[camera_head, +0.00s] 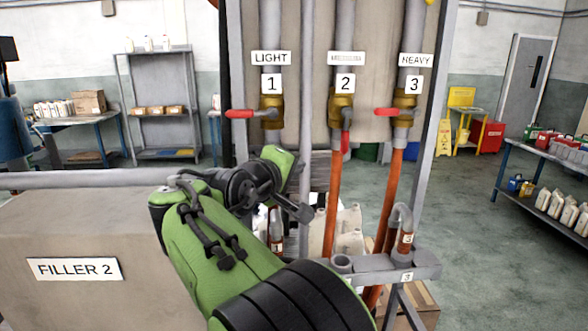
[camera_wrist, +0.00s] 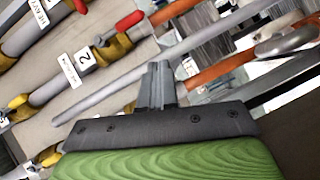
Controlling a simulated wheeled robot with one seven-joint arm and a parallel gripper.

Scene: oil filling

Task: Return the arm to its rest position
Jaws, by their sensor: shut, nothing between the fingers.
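My green and black arm reaches up from the bottom of the head view. My gripper (camera_head: 304,213) is in front of the filling rack, below the valves, and looks empty. In the wrist view its two fingers (camera_wrist: 158,68) are together with nothing between them. The red handle of valve 1 (camera_head: 242,114) points left. The red handle of valve 2 (camera_head: 346,142) hangs down along its pipe. The red handle of valve 3 (camera_head: 390,112) points left. My gripper is apart from all three handles. The arm hides part of the rack's lower area.
A grey box labelled FILLER 2 (camera_head: 60,235) stands at left. A hooked spout marked 3 (camera_head: 400,212) and a grey rail (camera_head: 385,275) are right of my arm. Pale jugs (camera_head: 350,225) stand behind the pipes. Open floor (camera_head: 470,210) lies at right, before a shelf (camera_head: 545,155).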

